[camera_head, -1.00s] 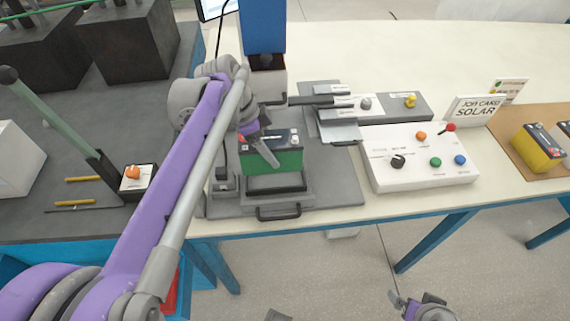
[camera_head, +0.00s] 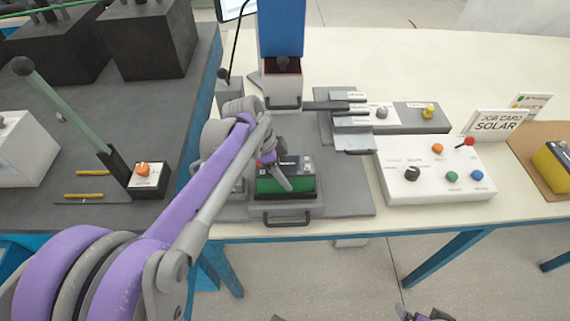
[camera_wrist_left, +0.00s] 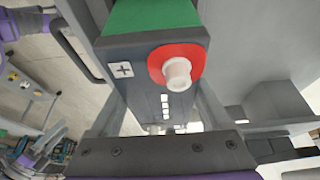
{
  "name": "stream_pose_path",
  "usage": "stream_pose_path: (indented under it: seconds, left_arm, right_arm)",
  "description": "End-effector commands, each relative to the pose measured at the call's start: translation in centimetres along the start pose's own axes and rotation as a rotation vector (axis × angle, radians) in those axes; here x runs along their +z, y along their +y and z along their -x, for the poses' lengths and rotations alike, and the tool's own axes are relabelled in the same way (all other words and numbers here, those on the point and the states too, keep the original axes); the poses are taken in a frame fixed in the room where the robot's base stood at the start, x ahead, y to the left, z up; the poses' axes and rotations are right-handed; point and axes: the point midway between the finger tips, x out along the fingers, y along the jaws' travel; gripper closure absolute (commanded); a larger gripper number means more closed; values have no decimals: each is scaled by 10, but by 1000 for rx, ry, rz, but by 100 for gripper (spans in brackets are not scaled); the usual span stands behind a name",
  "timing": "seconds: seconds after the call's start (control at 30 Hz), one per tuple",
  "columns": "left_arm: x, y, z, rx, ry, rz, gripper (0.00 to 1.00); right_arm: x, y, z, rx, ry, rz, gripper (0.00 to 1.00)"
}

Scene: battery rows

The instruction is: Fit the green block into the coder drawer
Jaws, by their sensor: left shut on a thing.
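The green block (camera_head: 285,187) is a battery-like box with a green body and a black top. My left gripper (camera_head: 273,167) is shut on it from above. In the wrist view the block's dark top (camera_wrist_left: 150,60) shows a red ring with a pale post and a plus mark, between the fingers. The coder drawer (camera_head: 287,218) is grey with a dark handle at its front. The block is upright over the drawer's bed; its lower edge meets the drawer's front wall in the picture. I cannot tell whether it is fully seated. My right gripper (camera_head: 425,314) is cut off at the bottom edge.
A blue column (camera_head: 281,30) stands behind the drawer. Grey plates (camera_head: 350,122) lie to its right, then a white control box (camera_head: 435,172) with coloured knobs. A lever (camera_head: 65,115) stands on the dark table at left. A yellow battery (camera_head: 553,165) sits at far right.

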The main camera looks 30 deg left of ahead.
Motion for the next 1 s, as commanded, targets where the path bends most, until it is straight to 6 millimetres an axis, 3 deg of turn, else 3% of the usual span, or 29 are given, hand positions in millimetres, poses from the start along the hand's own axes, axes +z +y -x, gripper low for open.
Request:
stream_pose_path:
  seconds: [0.47,0.5,0.6,0.87,1.0]
  left_arm:
    - [2,0,-7,0,2,1,100]
    - [3,0,-7,0,0,0,12]
    - [3,0,-7,0,0,0,0]
    - [1,0,-3,-1,0,0,0]
    - [2,-1,14,-2,0,3,0]
  right_arm:
    - [1,0,-2,0,-1,0,0]
    - [1,0,-2,0,-1,0,0]
    - [1,0,-2,0,-1,0,0]
    - [0,0,0,0,0,0,0]
    - [-1,0,2,0,1,0,0]
